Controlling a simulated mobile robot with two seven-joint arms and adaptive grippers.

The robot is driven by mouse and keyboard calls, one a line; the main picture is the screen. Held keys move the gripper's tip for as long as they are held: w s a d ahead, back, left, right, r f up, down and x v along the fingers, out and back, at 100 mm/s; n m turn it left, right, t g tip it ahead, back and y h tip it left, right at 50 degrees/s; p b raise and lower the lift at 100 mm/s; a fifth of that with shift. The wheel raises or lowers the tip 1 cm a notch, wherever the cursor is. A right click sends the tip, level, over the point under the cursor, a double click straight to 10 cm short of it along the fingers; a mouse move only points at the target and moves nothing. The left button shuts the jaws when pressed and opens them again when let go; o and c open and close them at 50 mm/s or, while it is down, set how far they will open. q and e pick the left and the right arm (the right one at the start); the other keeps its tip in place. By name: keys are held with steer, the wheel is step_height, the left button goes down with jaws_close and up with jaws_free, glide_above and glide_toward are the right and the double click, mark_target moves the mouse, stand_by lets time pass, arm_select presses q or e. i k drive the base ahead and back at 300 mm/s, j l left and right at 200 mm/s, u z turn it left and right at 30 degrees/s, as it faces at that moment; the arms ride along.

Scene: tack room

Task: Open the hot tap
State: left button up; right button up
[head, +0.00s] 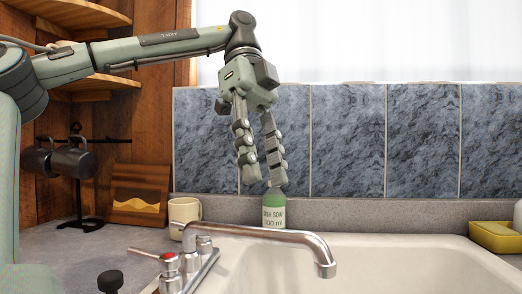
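The chrome tap (270,236) stands at the back left of the sink, with its spout reaching right over the basin. The cold handle cannot be made out clearly. My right gripper is out of view.
A green dish soap bottle (273,212) and a cream mug (184,212) stand behind the tap. Dark mugs (74,160) hang on a rack at left, near a patterned board (137,196). The sink basin (420,262) looks empty.

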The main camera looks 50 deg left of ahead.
mark_target(169, 263)
steer(key=k+l, duration=0.3)
steer(key=l, duration=0.15)
steer(key=k+l, duration=0.25)
steer(key=l, duration=0.15)
steer(key=k+l, duration=0.3)
steer(key=l, duration=0.15)
steer(key=k+l, duration=0.25)
steer(key=l, duration=0.15)
steer(key=k+l, duration=0.3)
steer(key=l, duration=0.15)
